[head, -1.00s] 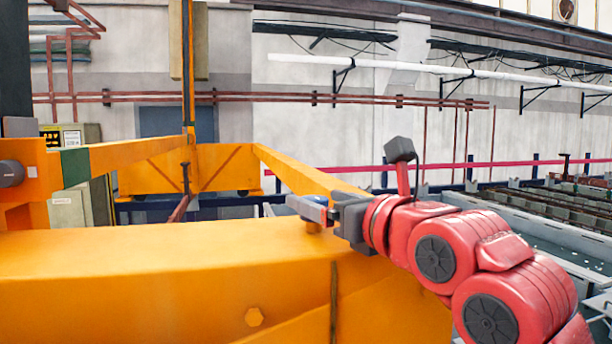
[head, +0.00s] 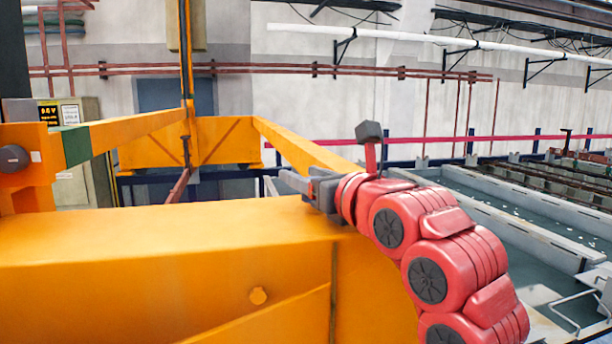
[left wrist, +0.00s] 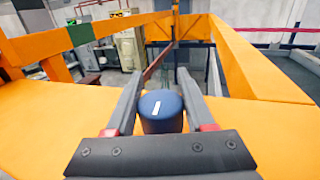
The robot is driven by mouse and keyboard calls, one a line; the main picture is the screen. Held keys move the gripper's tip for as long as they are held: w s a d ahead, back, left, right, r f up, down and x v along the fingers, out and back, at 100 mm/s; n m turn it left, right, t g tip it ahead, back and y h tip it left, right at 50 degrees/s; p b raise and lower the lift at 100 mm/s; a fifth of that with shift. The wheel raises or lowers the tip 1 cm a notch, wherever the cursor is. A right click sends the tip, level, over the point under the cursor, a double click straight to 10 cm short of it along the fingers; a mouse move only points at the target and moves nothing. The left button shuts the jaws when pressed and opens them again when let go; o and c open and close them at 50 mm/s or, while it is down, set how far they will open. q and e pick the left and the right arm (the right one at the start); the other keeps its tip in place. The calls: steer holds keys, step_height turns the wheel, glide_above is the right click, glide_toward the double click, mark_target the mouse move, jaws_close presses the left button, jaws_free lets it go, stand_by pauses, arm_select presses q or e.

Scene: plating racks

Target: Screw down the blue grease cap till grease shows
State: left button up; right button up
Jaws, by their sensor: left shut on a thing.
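The blue grease cap (left wrist: 160,114) is a short round cap with a white mark on its top. In the left wrist view it stands between the two fingers of my left gripper (left wrist: 159,78), which is shut on it. In the head view the left gripper (head: 300,184) is over the top of the orange beam (head: 150,228), and the cap is hidden by the gripper. The lower part of the cap is hidden in the wrist view, and I see no grease around it. My right gripper is out of view.
Orange rails (head: 300,150) run behind the beam to a cross frame. Grey tanks (head: 520,215) lie low at the right. The beam top left of the gripper is clear.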

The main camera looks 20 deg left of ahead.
arm_select(q)
jaws_close()
steer(key=shift+f+m+t+h+b, duration=0.2)
steer(key=shift+m+t+h+b, duration=0.2)
steer(key=shift+b, duration=0.35)
steer(key=shift+w+t+h+b, duration=0.1)
steer(key=shift+t+h+b, duration=0.2)
steer(key=shift+t, duration=0.1)
steer(key=shift+d+r+m+h, duration=0.15)
steer(key=shift+m+h, duration=0.15)
steer(key=shift+m, duration=0.2)
steer(key=shift+w+d+m+t+h, duration=0.15)
steer(key=shift+w+m+t+h, duration=0.05)
steer(key=shift+m+t+h, duration=0.6)
steer(key=shift+r, duration=0.1)
steer(key=o, duration=1)
jaws_free()
steer(key=shift+o, duration=0.2)
steer(key=shift+s, duration=0.1)
